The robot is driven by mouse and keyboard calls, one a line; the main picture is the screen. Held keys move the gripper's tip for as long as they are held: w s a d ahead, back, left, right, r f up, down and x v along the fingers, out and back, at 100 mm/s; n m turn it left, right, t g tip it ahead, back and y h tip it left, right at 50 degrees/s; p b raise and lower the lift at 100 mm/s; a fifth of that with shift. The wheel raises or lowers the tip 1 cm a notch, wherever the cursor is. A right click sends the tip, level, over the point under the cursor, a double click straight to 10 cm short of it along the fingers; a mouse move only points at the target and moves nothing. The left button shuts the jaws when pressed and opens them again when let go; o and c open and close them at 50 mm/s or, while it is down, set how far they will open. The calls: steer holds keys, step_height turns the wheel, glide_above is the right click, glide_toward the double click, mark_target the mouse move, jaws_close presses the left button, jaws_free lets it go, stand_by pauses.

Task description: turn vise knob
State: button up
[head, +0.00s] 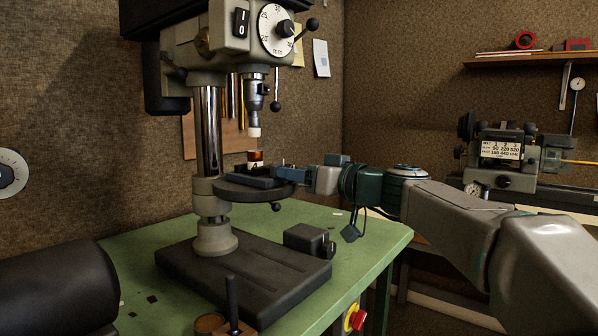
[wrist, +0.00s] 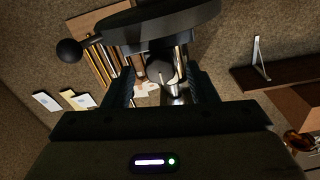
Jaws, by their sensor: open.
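The drill press vise (head: 250,181) appears as a low dark block on the round drill press table (head: 232,193) in the head view. My gripper (head: 291,174) reaches in from the right at table height, its fingers overlapping the vise's right end. In the wrist view, my gripper (wrist: 163,88) is open. A dark rounded knob (wrist: 160,72) shows between its two fingers, with a shiny metal part beside it. The fingers appear apart from the knob. Contact is hard to tell in the dark picture.
The drill chuck (head: 254,105) hangs above the table. A small labelled jar (head: 255,158) stands behind the vise. A ball-ended lever (head: 276,207) sticks out below the table. The green bench (head: 365,238) is mostly clear at right.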

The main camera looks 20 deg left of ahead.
steer(key=shift+w+a, duration=0.1)
steer(key=shift+a, duration=0.15)
steer(key=c, duration=1)
